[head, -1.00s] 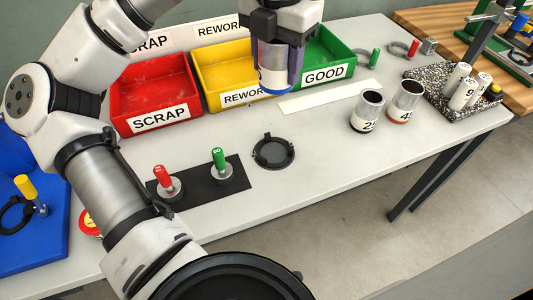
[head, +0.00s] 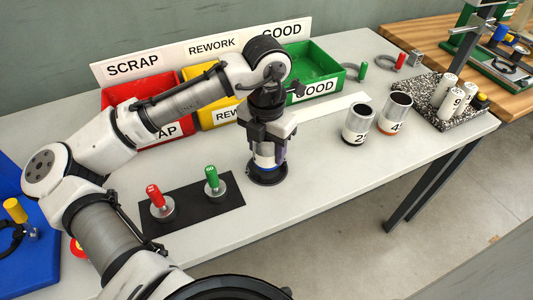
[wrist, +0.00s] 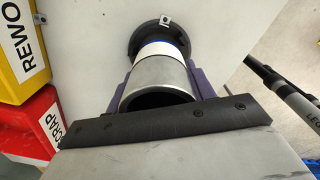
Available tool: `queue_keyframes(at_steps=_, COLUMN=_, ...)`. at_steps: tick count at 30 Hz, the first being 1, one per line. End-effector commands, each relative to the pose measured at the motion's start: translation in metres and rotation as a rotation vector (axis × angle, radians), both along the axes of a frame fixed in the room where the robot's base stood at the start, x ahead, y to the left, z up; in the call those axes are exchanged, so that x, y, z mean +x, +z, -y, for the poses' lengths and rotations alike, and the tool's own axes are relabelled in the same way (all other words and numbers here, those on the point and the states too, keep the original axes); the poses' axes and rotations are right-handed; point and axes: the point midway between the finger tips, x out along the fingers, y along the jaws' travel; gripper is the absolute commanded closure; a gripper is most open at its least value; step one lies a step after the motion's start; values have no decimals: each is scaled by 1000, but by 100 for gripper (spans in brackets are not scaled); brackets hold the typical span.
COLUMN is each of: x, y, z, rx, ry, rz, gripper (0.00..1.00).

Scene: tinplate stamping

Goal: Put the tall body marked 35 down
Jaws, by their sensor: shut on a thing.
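My gripper (head: 266,148) is shut on the tall body (head: 264,161), a silver can with a white label and a blue band at its lower end. The number on it is not readable here. The body is upright over the black round fixture (head: 268,177) on the table; I cannot tell whether it rests in it or hangs just above. In the wrist view the purple fingers (wrist: 159,84) flank the silver body (wrist: 158,76), and the black ring of the fixture (wrist: 136,40) shows around its far end.
A black mat (head: 190,215) with a red-handled stamp (head: 158,203) and a green-handled stamp (head: 214,183) lies left. Two cans, marked 2 (head: 358,124) and 4 (head: 396,113), stand right. Red (head: 122,98), yellow (head: 196,75) and green (head: 328,62) bins stand behind.

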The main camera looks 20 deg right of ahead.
Motion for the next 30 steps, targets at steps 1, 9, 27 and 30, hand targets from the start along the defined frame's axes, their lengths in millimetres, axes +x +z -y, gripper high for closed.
queue_keyframes(at_steps=1, x=-1, y=-8, z=0, rx=1, ry=0, rz=-3, gripper=69)
queue_keyframes(at_steps=9, x=0, y=-30, z=0, rx=-1, ry=0, rz=-1, gripper=69)
queue_keyframes(at_steps=27, x=0, y=-32, z=0, rx=0, ry=0, rz=0, gripper=25)
queue_keyframes(at_steps=30, x=0, y=-32, z=0, rx=0, ry=0, rz=0, gripper=25)
